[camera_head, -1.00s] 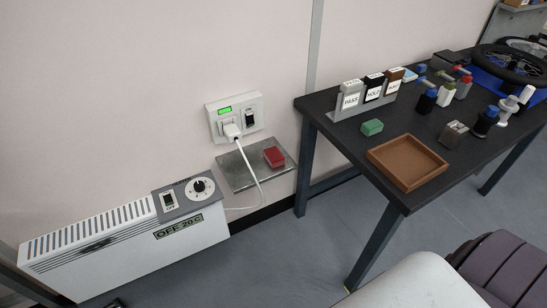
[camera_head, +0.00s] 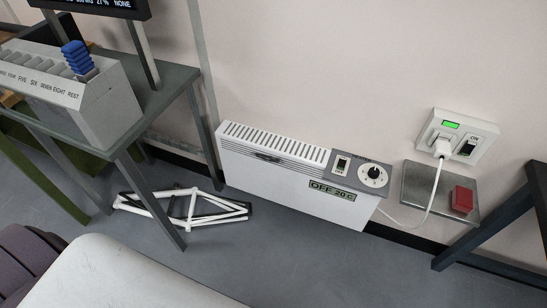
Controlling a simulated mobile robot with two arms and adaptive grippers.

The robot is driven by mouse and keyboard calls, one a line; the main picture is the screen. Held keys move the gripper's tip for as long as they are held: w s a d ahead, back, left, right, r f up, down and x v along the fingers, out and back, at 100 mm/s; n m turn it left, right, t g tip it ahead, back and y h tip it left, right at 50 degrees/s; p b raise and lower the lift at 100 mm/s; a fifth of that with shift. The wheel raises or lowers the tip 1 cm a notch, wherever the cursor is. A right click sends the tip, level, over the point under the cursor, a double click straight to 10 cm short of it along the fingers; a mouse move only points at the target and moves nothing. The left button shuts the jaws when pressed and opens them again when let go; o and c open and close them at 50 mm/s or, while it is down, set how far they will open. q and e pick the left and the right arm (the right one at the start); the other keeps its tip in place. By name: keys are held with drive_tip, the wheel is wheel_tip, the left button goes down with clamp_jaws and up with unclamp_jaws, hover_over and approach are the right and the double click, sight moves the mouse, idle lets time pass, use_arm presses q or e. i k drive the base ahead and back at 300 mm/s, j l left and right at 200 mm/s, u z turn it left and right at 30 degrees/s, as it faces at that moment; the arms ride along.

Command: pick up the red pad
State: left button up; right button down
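The red pad (camera_head: 462,200) is a small red block at the right of the head view. It lies on a grey metal plate (camera_head: 417,194) fixed at the wall, below a white socket. A white cable hangs from the socket across the plate, to the left of the pad. Neither of my grippers shows in the head view, so their state is hidden.
A white heater (camera_head: 270,172) marked OFF 20 C stands against the wall, left of the plate. A dark table leg (camera_head: 500,220) is close on the right. A white bike frame (camera_head: 185,207) lies on the floor. A grey table (camera_head: 165,85) with a slotted box (camera_head: 105,105) is at left.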

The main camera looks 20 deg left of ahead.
sight(463, 199)
drive_tip(key=i+z, duration=0.25)
drive_tip(key=z, duration=0.15)
drive_tip(key=i+j+z, duration=0.15)
drive_tip(key=z, duration=0.25)
drive_tip(key=i+j+z, duration=0.2)
drive_tip(key=z, duration=0.2)
drive_tip(key=i, duration=0.1)
